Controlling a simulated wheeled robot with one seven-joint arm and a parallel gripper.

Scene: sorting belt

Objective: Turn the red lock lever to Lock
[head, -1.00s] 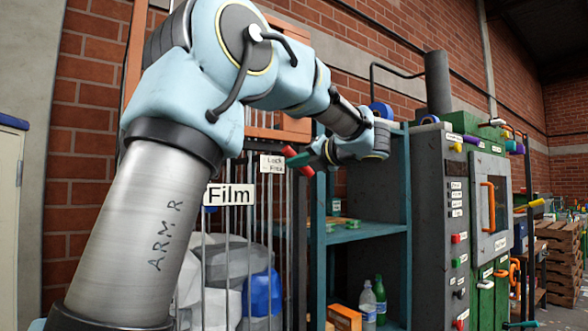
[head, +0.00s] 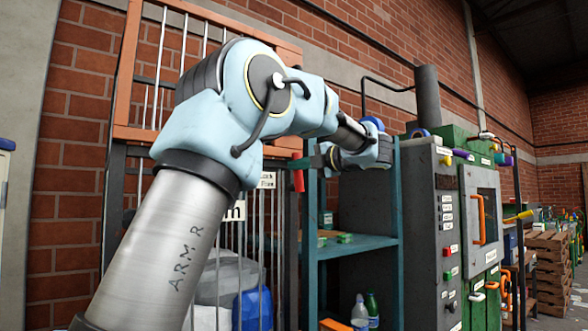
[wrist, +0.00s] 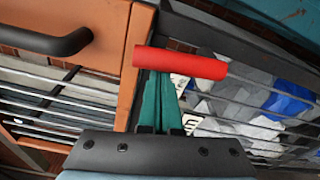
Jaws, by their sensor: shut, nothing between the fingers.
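The red lock lever (head: 298,179) hangs close to upright on the front of the barred cage, beside a small white label (head: 267,180) reading "Lock" and "Free", partly hidden by my arm. In the wrist view the lever (wrist: 190,65) is a red bar across the tips of my gripper. My gripper (head: 304,163) is at the lever's upper part. Its teal fingers (wrist: 160,95) are shut, with nothing between them. The fingertips lie against or just behind the bar; I cannot tell if they touch.
The barred cage (head: 117,192) holds grey and blue bags (head: 252,308). An orange frame (head: 125,72) with a dark handle (wrist: 45,40) is above it. A teal shelf (head: 350,245) stands close on the right, then a grey machine (head: 449,225). Bottles stand low on the shelf.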

